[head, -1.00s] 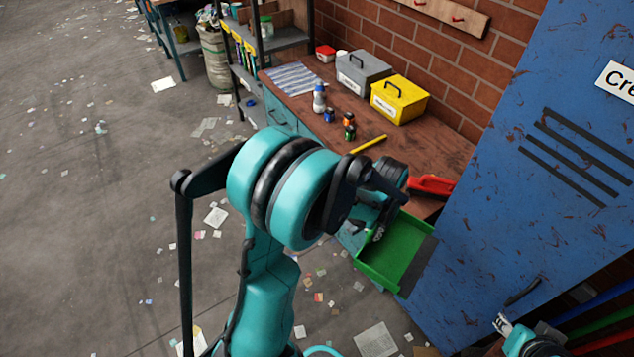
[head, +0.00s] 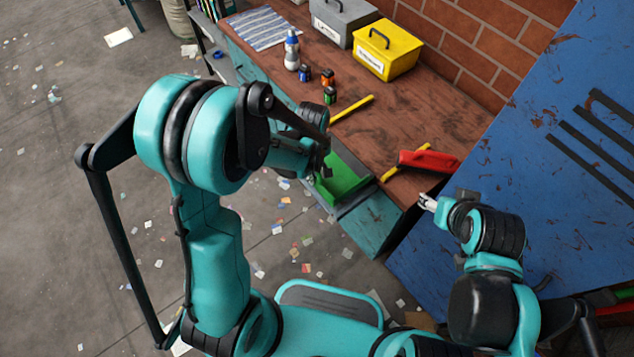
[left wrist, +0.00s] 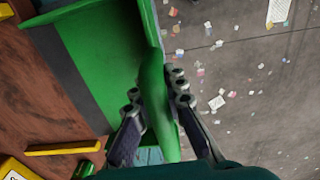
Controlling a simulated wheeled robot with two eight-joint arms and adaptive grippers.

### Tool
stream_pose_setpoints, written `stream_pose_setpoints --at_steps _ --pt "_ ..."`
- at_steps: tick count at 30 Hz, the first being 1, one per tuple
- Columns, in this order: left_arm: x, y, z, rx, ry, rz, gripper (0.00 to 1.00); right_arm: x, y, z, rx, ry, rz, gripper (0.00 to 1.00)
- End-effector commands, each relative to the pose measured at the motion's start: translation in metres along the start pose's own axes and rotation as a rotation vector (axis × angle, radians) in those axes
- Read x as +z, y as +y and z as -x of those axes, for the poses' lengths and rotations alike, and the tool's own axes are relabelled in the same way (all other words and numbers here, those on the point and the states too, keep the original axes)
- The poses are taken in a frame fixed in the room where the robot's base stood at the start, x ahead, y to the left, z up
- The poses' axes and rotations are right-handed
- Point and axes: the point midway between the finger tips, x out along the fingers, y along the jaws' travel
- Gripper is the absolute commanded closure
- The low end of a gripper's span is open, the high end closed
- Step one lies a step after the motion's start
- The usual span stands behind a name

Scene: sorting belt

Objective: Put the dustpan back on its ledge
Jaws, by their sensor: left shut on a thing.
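The green dustpan (head: 346,176) with a dark grey lip is beside the front edge of the workbench in the head view, partly hidden by my left arm. My left gripper (head: 322,158) is at its near left side. In the left wrist view the gripper (left wrist: 156,92) is shut on the dustpan's green edge or handle (left wrist: 157,112), one finger on each side. The dustpan's green floor (left wrist: 103,45) and grey lip show left of the fingers. My right gripper (head: 428,202) is near the bench's right end, apart from the dustpan; its jaw gap is unclear. I cannot make out the ledge.
The brown workbench (head: 425,115) holds a yellow box (head: 386,52), a grey box (head: 343,20), a bottle (head: 292,52), small jars, yellow sticks and a red-handled tool (head: 430,161). A blue locker (head: 545,140) stands at the right. Paper scraps litter the open floor at left.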

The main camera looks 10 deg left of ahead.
Motion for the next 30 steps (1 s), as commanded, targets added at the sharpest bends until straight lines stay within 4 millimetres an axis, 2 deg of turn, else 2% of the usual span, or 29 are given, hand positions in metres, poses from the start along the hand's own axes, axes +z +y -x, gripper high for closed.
stream_pose_setpoints --at_steps 12,22,23,24,25,30 --pt "0.000 -0.001 -0.048 0.000 0.000 -0.002 1.00 0.012 0.000 -0.017 0.000 0.000 0.000 0.43" --pt "0.000 -0.001 -0.050 0.000 0.000 -0.002 1.00 0.013 0.000 -0.018 0.000 0.000 0.000 0.43" --pt "0.000 -0.001 -0.049 0.000 0.000 -0.002 0.84 0.012 0.000 -0.018 0.000 0.000 0.000 0.43" --pt "0.000 -0.001 -0.049 0.000 0.000 -0.002 0.73 0.012 0.000 -0.017 0.000 0.000 0.000 0.43" --pt "0.000 -0.001 -0.048 0.000 0.000 -0.002 0.67 0.012 0.000 -0.017 0.000 0.000 0.000 0.43" --pt "0.000 -0.001 -0.048 0.000 0.000 -0.002 0.67 0.012 0.000 -0.017 0.000 0.000 0.000 0.43"
